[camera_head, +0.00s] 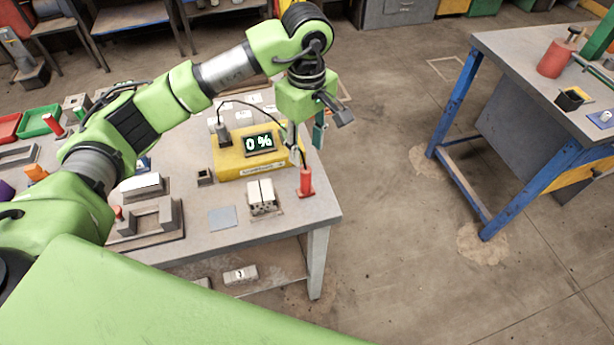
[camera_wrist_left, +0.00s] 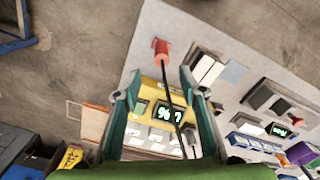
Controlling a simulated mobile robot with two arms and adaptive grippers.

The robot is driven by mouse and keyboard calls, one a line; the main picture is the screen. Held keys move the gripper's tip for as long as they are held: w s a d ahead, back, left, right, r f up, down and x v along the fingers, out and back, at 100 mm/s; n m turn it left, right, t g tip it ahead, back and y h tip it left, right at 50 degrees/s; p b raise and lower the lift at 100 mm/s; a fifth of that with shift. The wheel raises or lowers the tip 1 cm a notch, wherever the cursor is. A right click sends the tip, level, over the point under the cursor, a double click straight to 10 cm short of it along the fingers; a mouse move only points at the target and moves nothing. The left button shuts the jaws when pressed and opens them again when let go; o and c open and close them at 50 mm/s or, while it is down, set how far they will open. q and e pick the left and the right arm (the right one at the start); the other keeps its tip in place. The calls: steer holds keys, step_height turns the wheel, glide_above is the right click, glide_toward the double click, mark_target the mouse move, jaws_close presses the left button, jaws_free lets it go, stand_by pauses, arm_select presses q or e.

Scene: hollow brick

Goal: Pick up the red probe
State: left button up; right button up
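The red probe (camera_head: 306,182) stands upright in a small red holder near the right edge of the grey workbench. It also shows in the left wrist view (camera_wrist_left: 161,48), beyond the fingertips. A black cable runs from it towards the yellow device (camera_head: 228,160), whose display reads "0 %". My left gripper (camera_head: 306,143) is above the probe, pointing down, apart from it. My right gripper is not in view.
A grey fixture (camera_head: 150,218) stands farther left. A second table (camera_head: 520,65) with blue legs is at the right, with open floor (camera_head: 375,210) between.

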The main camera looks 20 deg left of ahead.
mark_target(305, 169)
arm_select(q)
step_height(305, 169, down, 4)
steer(key=shift+w+f+p, duration=0.1)
steer(key=shift+f+p, duration=0.1)
steer(key=shift+p, duration=0.25)
steer(key=shift+f+p, duration=0.7)
steer(key=shift+f, duration=0.15)
steer(key=f, duration=0.1)
steer(key=f+p, duration=0.1)
steer(key=f, duration=0.1)
steer(key=shift+s+a+f+p, duration=0.1)
steer(key=shift+s+f+p, duration=0.15)
steer(key=shift+s+p, duration=0.05)
steer(key=shift+f, duration=0.25)
steer(key=shift+w+f, duration=0.1)
jaws_close()
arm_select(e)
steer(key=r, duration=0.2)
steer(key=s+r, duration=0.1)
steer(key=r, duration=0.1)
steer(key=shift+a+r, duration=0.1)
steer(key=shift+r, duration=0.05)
